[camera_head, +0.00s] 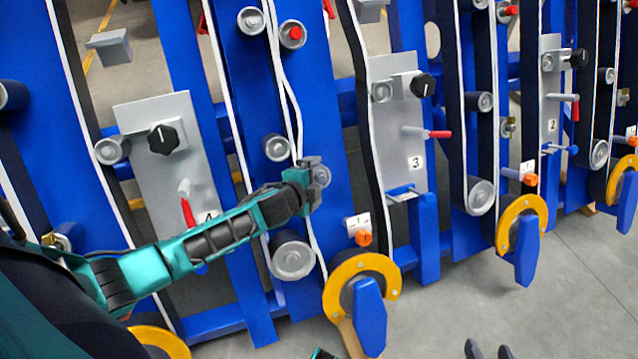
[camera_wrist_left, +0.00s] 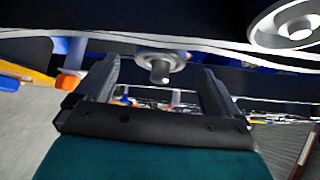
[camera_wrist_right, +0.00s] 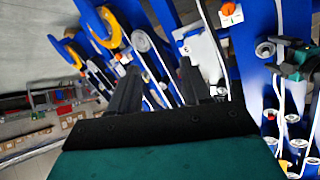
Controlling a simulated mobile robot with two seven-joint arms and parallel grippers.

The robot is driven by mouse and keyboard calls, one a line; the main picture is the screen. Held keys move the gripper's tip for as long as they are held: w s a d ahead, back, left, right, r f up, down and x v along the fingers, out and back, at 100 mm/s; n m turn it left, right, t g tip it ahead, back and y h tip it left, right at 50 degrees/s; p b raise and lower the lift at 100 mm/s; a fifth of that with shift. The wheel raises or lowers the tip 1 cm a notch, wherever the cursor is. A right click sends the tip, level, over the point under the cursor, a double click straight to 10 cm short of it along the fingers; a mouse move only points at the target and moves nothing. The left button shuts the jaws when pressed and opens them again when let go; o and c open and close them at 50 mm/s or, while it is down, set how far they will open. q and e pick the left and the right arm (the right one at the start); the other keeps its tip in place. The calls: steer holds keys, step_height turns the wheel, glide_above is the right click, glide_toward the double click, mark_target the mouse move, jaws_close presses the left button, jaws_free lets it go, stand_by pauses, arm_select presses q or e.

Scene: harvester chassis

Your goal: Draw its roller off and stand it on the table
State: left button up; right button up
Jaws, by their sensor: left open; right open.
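My left gripper (camera_head: 314,182) is open at a small grey roller (camera_head: 321,175) on a blue upright of the chassis. In the left wrist view the roller (camera_wrist_left: 160,66), a pale disc with a darker stub, shows between the spread fingers (camera_wrist_left: 162,90); I cannot tell if they touch it. A white cord runs beside it. My right gripper (camera_head: 488,351) shows only as dark tips at the bottom edge; in the right wrist view its fingers (camera_wrist_right: 158,88) are apart and empty, pointing toward the chassis. I cannot make out a table in these views.
A large grey roller (camera_head: 292,258) sits below the left gripper, and another roller (camera_head: 276,148) above left. A yellow ring (camera_head: 335,291) with a blue lever and an orange knob (camera_head: 363,238) stand to the lower right. Grey floor (camera_head: 450,310) is clear in front.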

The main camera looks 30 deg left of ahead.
arm_select(q)
steer(key=shift+b+x, duration=0.7)
steer(key=shift+x, duration=1.5)
